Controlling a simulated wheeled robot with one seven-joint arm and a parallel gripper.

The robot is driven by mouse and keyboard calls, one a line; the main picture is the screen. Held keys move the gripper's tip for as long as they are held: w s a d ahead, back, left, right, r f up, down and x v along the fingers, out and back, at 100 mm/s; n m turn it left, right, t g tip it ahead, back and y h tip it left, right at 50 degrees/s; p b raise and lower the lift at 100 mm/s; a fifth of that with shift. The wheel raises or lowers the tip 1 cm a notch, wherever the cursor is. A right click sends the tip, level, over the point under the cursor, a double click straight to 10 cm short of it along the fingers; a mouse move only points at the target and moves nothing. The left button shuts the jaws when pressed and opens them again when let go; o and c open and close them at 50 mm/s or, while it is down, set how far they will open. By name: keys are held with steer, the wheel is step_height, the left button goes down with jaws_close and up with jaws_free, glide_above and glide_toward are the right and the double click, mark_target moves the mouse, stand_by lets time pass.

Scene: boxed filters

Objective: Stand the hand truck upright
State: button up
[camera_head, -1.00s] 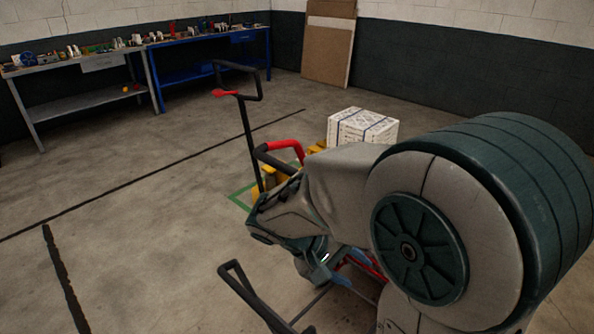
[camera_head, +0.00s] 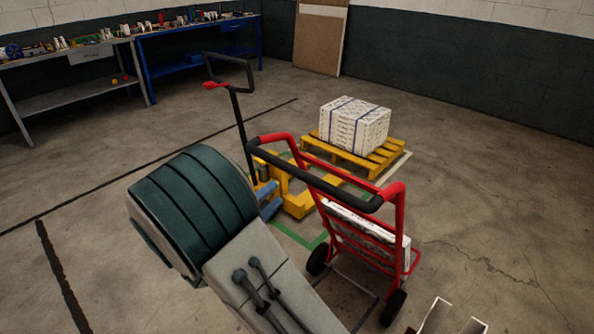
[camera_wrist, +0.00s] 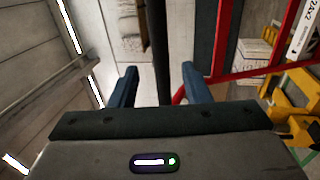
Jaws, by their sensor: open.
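The red hand truck (camera_head: 400,215) has a black handle loop (camera_head: 330,190), two black wheels and a white box (camera_head: 365,225) on it. It stands on its wheels in the head view; its handle appears to lean towards me, though I cannot tell the exact tilt. My gripper (camera_wrist: 155,85) is open in the wrist view, its two blue fingers apart. A dark bar passes between or behind the fingers; I cannot tell whether they touch it. Red truck tubing (camera_wrist: 245,72) runs just to their right. In the head view my arm partly hides the area left of the truck.
A yellow pallet jack (camera_head: 298,205) with a tall black handle (camera_head: 240,125) stands close behind the truck. Beyond it, a strapped white carton stack (camera_head: 354,124) rests on a yellow pallet (camera_head: 380,155). Workbenches (camera_head: 75,100) line the back left. Open floor lies to the right.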

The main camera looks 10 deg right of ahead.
mark_target(297, 173)
steer(key=p+x, duration=0.2)
steer(key=x, duration=0.7)
steer(key=shift+w+d+r, duration=0.1)
steer(key=shift+w+d, duration=0.1)
steer(key=shift+d, duration=0.05)
